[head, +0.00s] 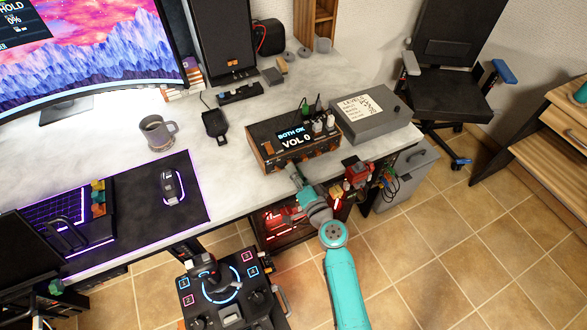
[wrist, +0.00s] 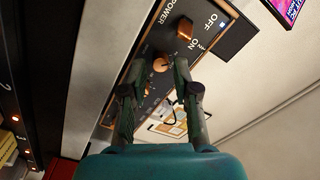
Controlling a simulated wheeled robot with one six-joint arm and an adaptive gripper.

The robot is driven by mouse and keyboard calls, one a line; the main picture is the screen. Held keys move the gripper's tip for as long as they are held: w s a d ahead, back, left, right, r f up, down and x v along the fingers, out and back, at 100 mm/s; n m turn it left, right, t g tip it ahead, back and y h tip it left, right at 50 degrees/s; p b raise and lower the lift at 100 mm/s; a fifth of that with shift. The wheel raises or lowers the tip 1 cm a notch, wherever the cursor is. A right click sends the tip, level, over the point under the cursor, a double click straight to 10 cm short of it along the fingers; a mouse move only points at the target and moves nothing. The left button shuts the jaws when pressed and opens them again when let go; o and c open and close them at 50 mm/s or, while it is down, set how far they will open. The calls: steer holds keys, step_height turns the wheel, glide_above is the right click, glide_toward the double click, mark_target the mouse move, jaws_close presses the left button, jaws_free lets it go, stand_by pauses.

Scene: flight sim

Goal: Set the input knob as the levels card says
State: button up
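A dark audio box with wooden sides (head: 262,146) stands near the desk's front edge. Its display (head: 294,138) reads "BOTH OK" and "VOL 0". The levels card (head: 360,107), a white handwritten sheet, lies on a grey case to the right; its lines are too small to read. My gripper (head: 294,176) is at the box's front. In the wrist view, my gripper (wrist: 159,68) has its fingers apart, with a round copper knob (wrist: 160,65) between or just beyond the tips. Contact cannot be told. Another small knob (wrist: 148,91) is partly hidden. Which is the input knob is unreadable.
A copper power switch (wrist: 185,28) marked OFF and ON sits beside the knobs. Plugs and cables (head: 318,120) stand on the box. The grey case (head: 382,124) is close on its right. A red device (head: 358,173) hangs below the desk edge. A mug (head: 157,132) stands left.

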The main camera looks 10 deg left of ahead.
steer(key=v, duration=1)
steer(key=shift+s, duration=0.2)
steer(key=shift+d, duration=0.15)
steer(key=s+d+f+h, duration=0.2)
steer(key=s+d+h, duration=0.2)
steer(key=s+d, duration=0.5)
steer(key=s+d+f+h, duration=0.3)
steer(key=s+d, duration=0.3)
steer(key=s, duration=0.7)
steer(key=s+d+r+n+h, duration=0.1)
steer(key=s+d+r+n, duration=0.1)
steer(key=s+r, duration=0.5)
steer(key=s+d+r+n+h, duration=0.2)
steer(key=s+r, duration=0.5)
steer(key=s, duration=0.4)
steer(key=shift+d+r+n, duration=0.3)
steer(key=shift+d+r, duration=0.1)
steer(key=shift+d, duration=0.05)
